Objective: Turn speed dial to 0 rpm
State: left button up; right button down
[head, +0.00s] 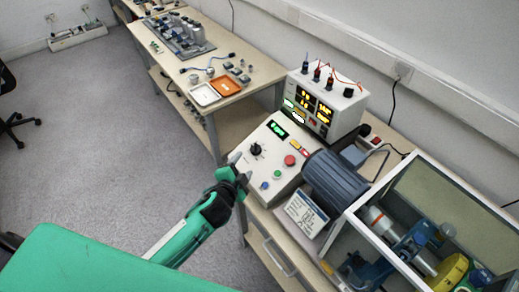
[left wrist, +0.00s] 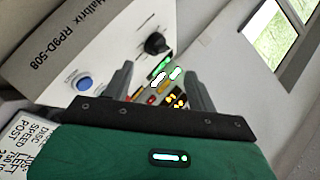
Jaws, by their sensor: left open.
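The speed dial (head: 256,149) is a black knob on the sloped face of a light grey control box (head: 262,172). It also shows in the left wrist view (left wrist: 155,44), above and between my finger tips. A green-lit display (head: 277,129) sits beside the dial; its reading is too small to make out. My left gripper (head: 238,166) is open and empty at the near left edge of the box, apart from the dial. In the left wrist view its two grey fingers (left wrist: 158,82) stand wide apart. My right gripper is not in view.
The box face also carries a red button (head: 290,160), a green button (head: 277,174) and a blue button (head: 265,185). A meter unit (head: 325,102) with lit displays stands behind. A grey motor (head: 335,180) and a framed enclosure (head: 420,225) stand to the right.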

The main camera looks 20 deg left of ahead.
pick_arm(q)
jog(key=w+d+r+m+t+h, duration=0.35)
jog(key=d+r+m+h, duration=0.25)
jog(key=r+m, duration=0.4)
notch_tip(320, 180, up, 4)
jog(key=w+d+m+g+h, duration=0.1)
jog(key=d+m+g+h, duration=0.1)
jog(key=m+h, duration=0.2)
jog(key=m+g+y, duration=0.7)
jog(key=m+g, duration=0.5)
jog(key=m, duration=1.4)
send_near(254, 147)
jog(key=p+x, duration=0.4)
jog(key=x, duration=0.4)
jog(key=shift+w+d+f, duration=0.25)
jog(key=shift+f, duration=0.35)
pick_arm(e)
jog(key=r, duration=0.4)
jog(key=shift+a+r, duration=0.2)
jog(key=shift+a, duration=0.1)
